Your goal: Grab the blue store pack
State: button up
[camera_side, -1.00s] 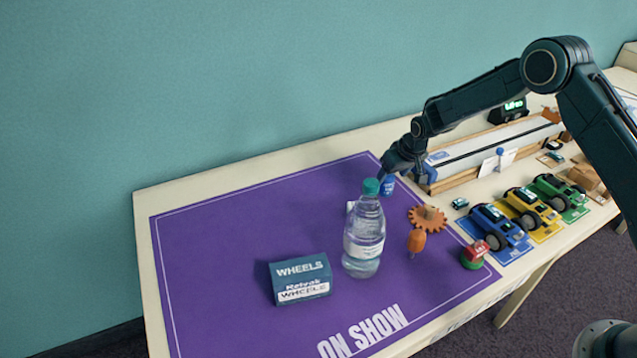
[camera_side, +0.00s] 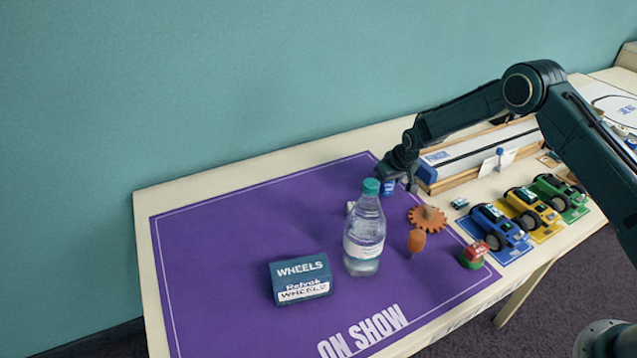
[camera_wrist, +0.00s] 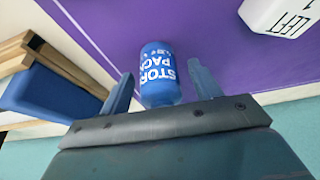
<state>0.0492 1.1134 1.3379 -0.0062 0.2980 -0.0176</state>
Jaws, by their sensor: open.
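The blue store pack (camera_wrist: 159,75) is a small blue cylinder with white lettering.
A clear bottle with a teal cap (camera_side: 364,235) stands in front, with a WHEELS box (camera_side: 301,279) to its left. An orange gear (camera_side: 428,219) and a wooden-edged track (camera_side: 470,160) are close right. A white block (camera_wrist: 282,14) sits near the pack. The mat's left side is clear.

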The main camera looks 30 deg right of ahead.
jog(key=shift+c, duration=0.4)
jog(key=c, duration=1)
jog(key=shift+r, duration=0.1)
notch_tip(320, 180, up, 20)
jog(key=shift+f, duration=0.1)
